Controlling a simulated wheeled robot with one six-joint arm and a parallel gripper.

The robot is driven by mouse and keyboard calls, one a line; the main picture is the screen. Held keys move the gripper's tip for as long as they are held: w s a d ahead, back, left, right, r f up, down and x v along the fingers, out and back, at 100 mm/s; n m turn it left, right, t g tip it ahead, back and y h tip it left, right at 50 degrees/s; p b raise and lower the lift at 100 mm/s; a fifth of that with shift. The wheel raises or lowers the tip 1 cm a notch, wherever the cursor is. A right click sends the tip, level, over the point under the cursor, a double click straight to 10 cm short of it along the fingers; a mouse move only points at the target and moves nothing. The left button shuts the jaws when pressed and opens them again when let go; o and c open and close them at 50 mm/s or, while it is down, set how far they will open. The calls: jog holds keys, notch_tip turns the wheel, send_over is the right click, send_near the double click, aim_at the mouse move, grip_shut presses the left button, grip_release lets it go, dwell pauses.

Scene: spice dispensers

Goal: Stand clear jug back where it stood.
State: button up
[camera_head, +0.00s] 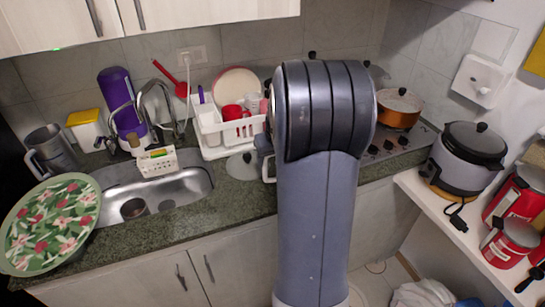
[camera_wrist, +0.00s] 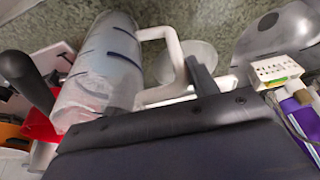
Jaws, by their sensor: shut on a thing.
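The clear jug (camera_wrist: 103,65) is a ribbed see-through cylinder with dark marks and a pale handle (camera_wrist: 172,50). It fills the left middle of the wrist view. My gripper (camera_wrist: 190,78) is shut on the jug. One dark finger shows beside the handle; the exact contact is partly hidden. In the head view only a sliver of the jug (camera_head: 263,143) shows at the left edge of my arm, which hides the gripper. I cannot tell whether the jug's base touches the counter.
A round clear lid (camera_head: 243,166) lies on the green counter (camera_head: 230,200) near the jug. The sink (camera_head: 180,190) is left, an orange pot (camera_head: 398,108) on the stove right.

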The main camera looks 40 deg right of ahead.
jog(key=o, duration=1.7)
jog(key=v, duration=1.2)
jog(key=shift+b, duration=0.35)
jog(key=shift+r, duration=0.1)
